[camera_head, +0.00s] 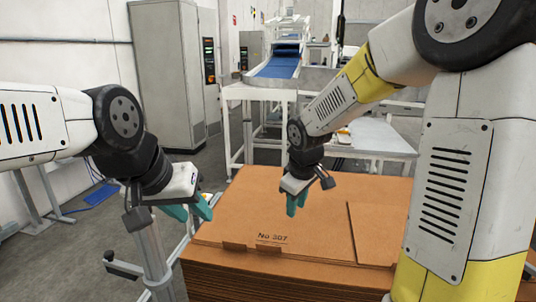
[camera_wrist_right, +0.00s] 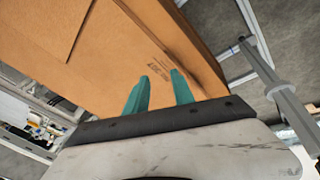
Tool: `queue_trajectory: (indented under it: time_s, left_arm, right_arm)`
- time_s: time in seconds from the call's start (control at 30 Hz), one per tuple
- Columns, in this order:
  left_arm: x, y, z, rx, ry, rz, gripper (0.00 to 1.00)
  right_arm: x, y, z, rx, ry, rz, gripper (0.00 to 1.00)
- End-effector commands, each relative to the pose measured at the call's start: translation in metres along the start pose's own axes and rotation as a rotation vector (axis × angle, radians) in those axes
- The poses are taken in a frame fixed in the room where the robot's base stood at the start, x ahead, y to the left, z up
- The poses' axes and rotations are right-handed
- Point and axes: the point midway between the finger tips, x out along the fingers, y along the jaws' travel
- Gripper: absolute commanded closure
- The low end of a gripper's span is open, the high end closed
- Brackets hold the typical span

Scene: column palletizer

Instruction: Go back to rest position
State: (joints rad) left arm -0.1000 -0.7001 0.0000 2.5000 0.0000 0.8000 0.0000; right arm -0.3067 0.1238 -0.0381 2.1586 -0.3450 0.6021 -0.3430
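My left gripper (camera_head: 190,211) hangs at the left of the head view, with its teal fingers apart and nothing between them. It is to the left of the cardboard stack. My right gripper (camera_head: 296,205) points down over the cardboard stack (camera_head: 300,250). In the right wrist view its two teal fingers (camera_wrist_right: 160,88) are apart, with only cardboard (camera_wrist_right: 110,50) behind the gap. The gap between its fingertips and the cardboard is hard to judge.
The stack of flat brown cardboard, printed "No 307", fills the front middle. A metal post with a rail (camera_head: 152,255) stands to its left. Behind are a white table (camera_head: 375,137), a blue conveyor chute (camera_head: 278,67) and a grey cabinet (camera_head: 170,75).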

Motion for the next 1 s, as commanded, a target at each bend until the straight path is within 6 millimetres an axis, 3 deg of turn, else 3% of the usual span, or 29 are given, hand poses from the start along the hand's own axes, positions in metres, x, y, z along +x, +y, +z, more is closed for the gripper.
queue_trajectory:
  time_s: [0.03, 0.1, 0.3, 0.4, 0.63, 1.0]
  left_arm:
    - [0.0, 0.0, 0.0, 0.0, 0.0, 0.0, 0.64]
    - [0.0, 0.0, 0.0, 0.0, 0.0, 0.0, 0.64]
    - [0.0, 0.0, 0.0, 0.0, 0.0, 0.0, 0.64]
    - [0.0, 0.0, 0.0, 0.0, 0.0, 0.0, 0.64]
    - [0.0, 0.0, 0.0, 0.0, 0.0, 0.0, 0.64]
    - [0.0, 0.0, 0.0, 0.0, 0.0, 0.0, 0.64]
  right_arm:
    - [-0.025, 0.002, 0.013, 0.078, 0.027, 0.007, 0.7]
    - [-0.051, 0.0, 0.032, 0.183, 0.054, 0.007, 0.7]
    - [-0.115, -0.02, 0.084, 0.468, 0.145, -0.005, 0.7]
    - [-0.137, -0.035, 0.106, 0.594, 0.19, -0.017, 0.7]
    - [-0.162, -0.063, 0.137, 0.775, 0.261, -0.042, 0.7]
    - [-0.165, -0.07, 0.142, 0.81, 0.274, -0.049, 0.7]
